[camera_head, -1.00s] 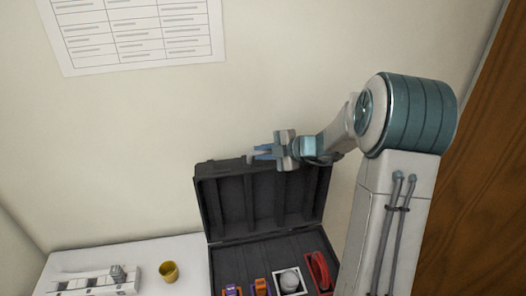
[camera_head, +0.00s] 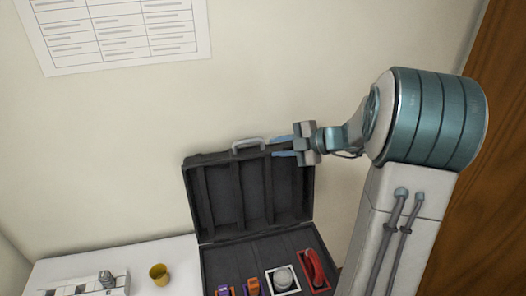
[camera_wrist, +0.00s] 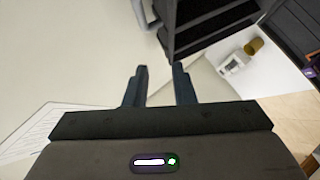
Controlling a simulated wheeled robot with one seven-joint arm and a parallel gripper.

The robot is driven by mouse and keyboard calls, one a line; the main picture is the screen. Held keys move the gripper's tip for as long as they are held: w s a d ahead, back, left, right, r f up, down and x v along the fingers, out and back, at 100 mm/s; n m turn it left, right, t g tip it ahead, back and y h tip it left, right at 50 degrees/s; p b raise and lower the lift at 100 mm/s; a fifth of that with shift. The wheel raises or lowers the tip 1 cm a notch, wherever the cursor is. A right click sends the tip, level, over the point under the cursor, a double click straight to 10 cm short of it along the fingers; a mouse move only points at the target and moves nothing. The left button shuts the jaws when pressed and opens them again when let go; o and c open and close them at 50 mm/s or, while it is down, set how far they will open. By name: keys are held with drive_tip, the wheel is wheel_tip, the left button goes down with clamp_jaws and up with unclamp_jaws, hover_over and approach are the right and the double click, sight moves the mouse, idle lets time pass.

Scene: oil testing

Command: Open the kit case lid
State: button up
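The black kit case (camera_head: 275,243) stands on the white table with its lid (camera_head: 235,192) raised, roughly upright near the wall. The lid's grey handle (camera_head: 249,144) sticks up from its top edge and also shows at the top of the wrist view (camera_wrist: 142,14). My gripper (camera_head: 275,146) is beside the lid's top edge, just right of the handle, fingers pointing left. In the wrist view (camera_wrist: 160,72) the fingers are apart with nothing between them. The lid stays up with the handle outside my fingers.
Inside the case base are orange-purple items (camera_head: 252,286), a round white item (camera_head: 283,278) and a red item (camera_head: 315,268). A yellow cup (camera_head: 159,274) and a white rack (camera_head: 85,285) stand left of the case. The wall (camera_head: 110,160) is close behind.

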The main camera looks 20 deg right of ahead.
drive_tip(key=shift+v, duration=2.15)
